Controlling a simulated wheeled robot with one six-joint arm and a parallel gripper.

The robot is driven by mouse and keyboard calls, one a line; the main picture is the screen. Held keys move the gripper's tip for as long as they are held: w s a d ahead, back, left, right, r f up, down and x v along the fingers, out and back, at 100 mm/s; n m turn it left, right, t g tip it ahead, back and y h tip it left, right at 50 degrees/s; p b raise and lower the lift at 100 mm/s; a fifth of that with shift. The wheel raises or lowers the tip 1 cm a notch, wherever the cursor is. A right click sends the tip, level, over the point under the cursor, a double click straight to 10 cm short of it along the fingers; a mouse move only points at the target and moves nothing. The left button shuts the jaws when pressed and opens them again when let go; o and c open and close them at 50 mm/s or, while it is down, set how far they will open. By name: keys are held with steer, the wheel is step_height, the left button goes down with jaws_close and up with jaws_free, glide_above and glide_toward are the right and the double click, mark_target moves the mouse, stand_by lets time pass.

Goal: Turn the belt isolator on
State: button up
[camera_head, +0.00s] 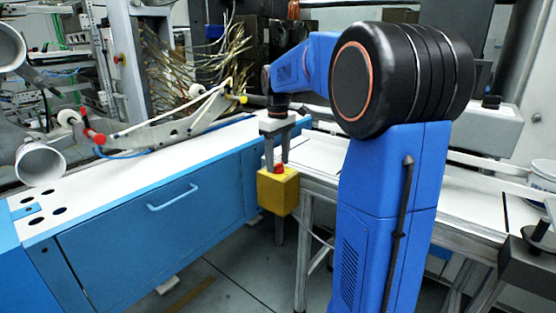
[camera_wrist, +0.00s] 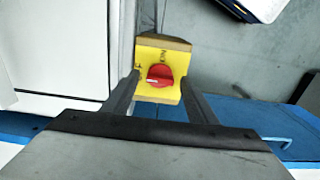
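The belt isolator is a yellow box (camera_head: 278,193) with a red knob (camera_head: 279,169) on its top face, seen in the middle of the head view. In the wrist view, the red knob (camera_wrist: 160,75) sits on the yellow face (camera_wrist: 148,52). An "ON" mark shows above the knob, and another mark, too cut off to read, is at its left. The knob's grip lies roughly crosswise, with a pale mark towards its left end. My gripper (camera_head: 278,160) points down over the box. In the wrist view its fingers are apart, one on each side of the knob, with gaps visible.
A blue cabinet with a white top (camera_head: 150,180) stands left of the box. A white-topped conveyor on a metal frame (camera_head: 310,155) is to the right. A cable runs from the box towards the frame. Grey floor (camera_head: 235,290) lies open below.

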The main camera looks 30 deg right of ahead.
steer(key=c, duration=0.9)
steer(key=shift+m, duration=0.4)
steer(key=m, duration=0.3)
steer(key=shift+m, duration=0.4)
steer(key=m, duration=1.3)
steer(key=shift+r, duration=0.1)
steer(key=shift+m, duration=0.3)
